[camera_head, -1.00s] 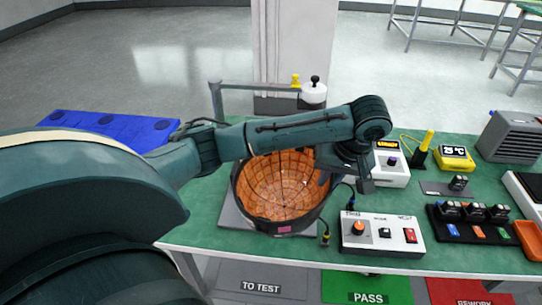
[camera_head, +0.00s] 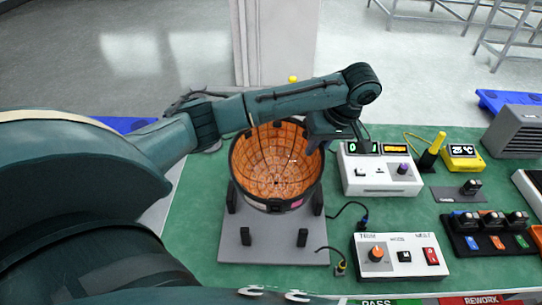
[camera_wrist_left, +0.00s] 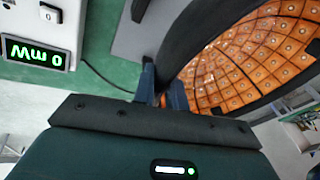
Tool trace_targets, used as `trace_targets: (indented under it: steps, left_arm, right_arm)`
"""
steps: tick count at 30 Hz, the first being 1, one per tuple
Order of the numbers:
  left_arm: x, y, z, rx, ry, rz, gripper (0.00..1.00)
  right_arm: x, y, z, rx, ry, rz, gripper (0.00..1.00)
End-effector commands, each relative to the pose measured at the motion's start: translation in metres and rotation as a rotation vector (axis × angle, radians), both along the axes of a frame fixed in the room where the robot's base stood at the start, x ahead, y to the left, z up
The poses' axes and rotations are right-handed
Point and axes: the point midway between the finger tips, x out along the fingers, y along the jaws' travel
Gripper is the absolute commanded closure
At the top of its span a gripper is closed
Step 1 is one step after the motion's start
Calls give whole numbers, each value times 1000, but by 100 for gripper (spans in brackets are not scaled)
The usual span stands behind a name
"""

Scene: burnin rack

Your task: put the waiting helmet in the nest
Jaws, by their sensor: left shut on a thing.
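The helmet (camera_head: 275,168) is a dark-rimmed bowl with an orange tiled inside and a pink tag on its front. Its opening faces up towards the head camera. My left gripper (camera_head: 316,146) is shut on the right side of its rim. In the left wrist view the fingers (camera_wrist_left: 162,92) meet at the rim beside the orange lining (camera_wrist_left: 245,60). The nest (camera_head: 272,252) is a grey plate with black posts. The helmet overlaps its back part in the head view and looks raised above it; the gap underneath is hidden. My right gripper is not in view.
A white meter box (camera_head: 378,178) stands right of the helmet, and a control box (camera_head: 402,257) with knob and switches stands in front of it. Loose cables (camera_head: 352,212) lie between nest and boxes. A black tray (camera_head: 488,240) of small modules is further right. Green bench is bare left of the nest.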

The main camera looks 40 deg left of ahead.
Motion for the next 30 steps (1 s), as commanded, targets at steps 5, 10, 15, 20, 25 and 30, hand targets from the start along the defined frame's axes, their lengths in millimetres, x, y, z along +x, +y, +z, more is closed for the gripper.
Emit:
trace_targets:
  steps: [5, 10, 15, 20, 25, 30]
  left_arm:
    - [1, 1, -3, 3, 1, 15, 100]
    - [1, 1, -33, 6, 4, 17, 100]
    - [1, 1, -57, 5, 2, 16, 100]
    - [1, 1, -74, 5, 2, 16, 100]
    - [1, 1, -96, 5, 1, 16, 100]
    - [1, 1, -100, 4, -1, 15, 100]
  right_arm:
    - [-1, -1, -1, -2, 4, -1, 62]
    - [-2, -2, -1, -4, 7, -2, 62]
    - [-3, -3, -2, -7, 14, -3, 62]
    - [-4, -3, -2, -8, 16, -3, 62]
    - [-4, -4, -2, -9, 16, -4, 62]
    - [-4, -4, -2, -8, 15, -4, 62]
